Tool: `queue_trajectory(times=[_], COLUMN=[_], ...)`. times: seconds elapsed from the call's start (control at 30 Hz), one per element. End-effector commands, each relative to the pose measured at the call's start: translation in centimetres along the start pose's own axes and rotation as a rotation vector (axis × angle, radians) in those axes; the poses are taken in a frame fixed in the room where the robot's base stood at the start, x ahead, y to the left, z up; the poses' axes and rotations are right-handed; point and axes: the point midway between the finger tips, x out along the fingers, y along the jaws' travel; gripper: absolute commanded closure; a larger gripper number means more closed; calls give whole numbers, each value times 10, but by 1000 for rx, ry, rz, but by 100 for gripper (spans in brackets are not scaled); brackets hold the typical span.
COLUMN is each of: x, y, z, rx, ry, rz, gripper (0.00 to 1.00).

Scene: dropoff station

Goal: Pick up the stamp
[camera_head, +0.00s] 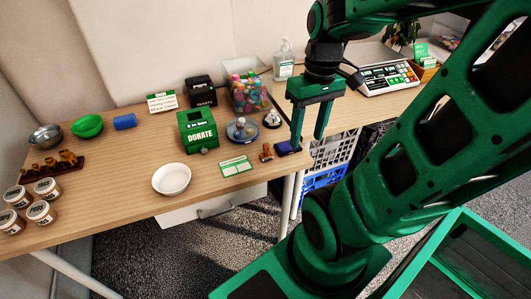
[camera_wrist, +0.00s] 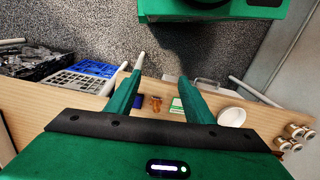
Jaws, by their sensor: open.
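A small brown stamp (camera_head: 266,152) stands near the front edge of the table, just left of a dark blue pad (camera_head: 288,147). In the wrist view the stamp (camera_wrist: 156,104) shows beyond the fingers, between the blue pad (camera_wrist: 138,101) and a green-and-white card (camera_wrist: 177,105). My gripper (camera_head: 308,142) is open and empty, with its fingers pointing down. It is to the right of the stamp, and its left finger overlaps the pad in the head view. I cannot tell whether they touch. In the wrist view my gripper (camera_wrist: 160,76) has its two fingers well apart.
A green donation box (camera_head: 198,130), a blue-based dish (camera_head: 241,130), a white bowl (camera_head: 171,179) and a clear candy bin (camera_head: 249,94) stand to the left. A scale (camera_head: 386,77) is at the back right. A white crate (camera_head: 332,151) is below the table edge.

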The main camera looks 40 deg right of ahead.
Motion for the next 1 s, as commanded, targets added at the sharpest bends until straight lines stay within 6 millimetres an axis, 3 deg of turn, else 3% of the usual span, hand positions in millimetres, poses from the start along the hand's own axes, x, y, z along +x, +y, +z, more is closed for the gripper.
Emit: queue_trajectory(times=[0.2, 0.5, 0.7, 1.0], x=[22, 64, 84, 113], y=[3, 14, 19, 12], z=[-62, -132, -155, -160], rx=[-551, -1263, -1542, -1631], ry=[7, 146, 249, 286], rz=[-102, -241, -279, -290], gripper=[52, 52, 52, 52])
